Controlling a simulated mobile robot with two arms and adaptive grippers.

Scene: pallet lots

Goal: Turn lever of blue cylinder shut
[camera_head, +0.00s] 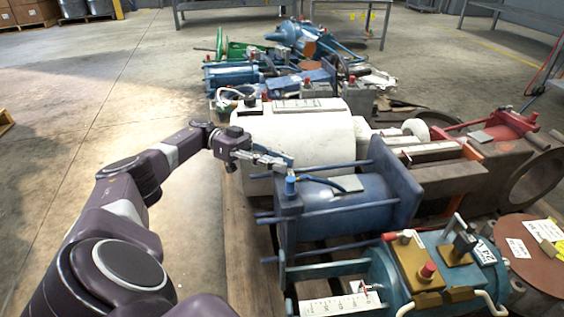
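The blue cylinder (345,205) lies on the pallet in the middle of the view, between two dark blue end plates joined by rods. A small blue knob (290,186) stands on its left end plate; I cannot make out clearly which part is the lever. My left gripper (282,162) reaches in from the left, just above and behind that knob, in front of the white tank. Its fingers are small here, and I cannot tell whether they are open or touch anything. My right gripper is not in view.
A white tank (300,133) lies right behind the blue cylinder. A teal machine (440,270) with red knobs stands in front of it, and red and rusty parts lie to the right. More blue and green machinery fills the back. The concrete floor (60,150) at left is clear.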

